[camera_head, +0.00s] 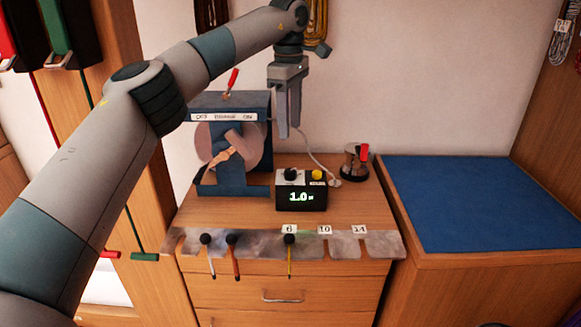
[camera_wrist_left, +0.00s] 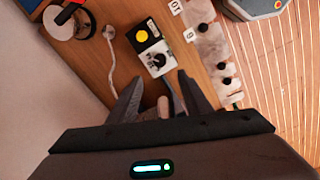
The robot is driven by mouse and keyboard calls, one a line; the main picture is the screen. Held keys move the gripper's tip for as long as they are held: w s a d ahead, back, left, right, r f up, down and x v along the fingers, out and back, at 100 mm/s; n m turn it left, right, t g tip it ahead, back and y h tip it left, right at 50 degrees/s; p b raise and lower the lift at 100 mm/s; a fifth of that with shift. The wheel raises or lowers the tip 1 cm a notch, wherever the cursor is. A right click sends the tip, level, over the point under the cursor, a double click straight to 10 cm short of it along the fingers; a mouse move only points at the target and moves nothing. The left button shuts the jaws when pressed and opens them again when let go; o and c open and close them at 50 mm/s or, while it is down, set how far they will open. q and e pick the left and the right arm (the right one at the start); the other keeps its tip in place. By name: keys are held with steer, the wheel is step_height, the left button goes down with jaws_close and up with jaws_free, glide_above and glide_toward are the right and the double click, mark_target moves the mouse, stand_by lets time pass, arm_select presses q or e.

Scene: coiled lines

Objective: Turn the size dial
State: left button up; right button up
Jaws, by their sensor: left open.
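A small black box (camera_head: 301,199) with a lit display reading 1.0 stands on the wooden cabinet top. On its top are a black dial (camera_head: 290,174) and a yellow button (camera_head: 317,175). In the left wrist view the dial (camera_wrist_left: 158,60) sits on a white panel beside the yellow button (camera_wrist_left: 142,36). My left gripper (camera_head: 290,132) is open and empty, pointing down above and slightly behind the dial. In the left wrist view its fingertips (camera_wrist_left: 160,77) show close to the dial in the picture; no contact is visible. My right gripper is out of view.
A blue machine (camera_head: 235,104) with a disc and red lever stands left of the box. A round black device (camera_head: 354,163) with a red lever is to the right, with a pale cable nearby. A notched metal strip (camera_head: 345,245) runs along the front. A blue mat (camera_head: 470,200) lies right.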

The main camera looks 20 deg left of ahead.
mark_target(290, 170)
arm_select(q)
step_height(290, 170, down, 12)
steer(key=shift+w+f+p, duration=0.15)
steer(key=shift+p, duration=0.35)
steer(key=shift+f, duration=0.4)
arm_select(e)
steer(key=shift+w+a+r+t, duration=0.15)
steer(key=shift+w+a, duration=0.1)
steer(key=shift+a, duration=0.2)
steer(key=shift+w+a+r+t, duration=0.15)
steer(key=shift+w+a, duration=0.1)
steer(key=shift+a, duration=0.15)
arm_select(q)
steer(key=shift+c, duration=1.3)
steer(key=c, duration=0.8)
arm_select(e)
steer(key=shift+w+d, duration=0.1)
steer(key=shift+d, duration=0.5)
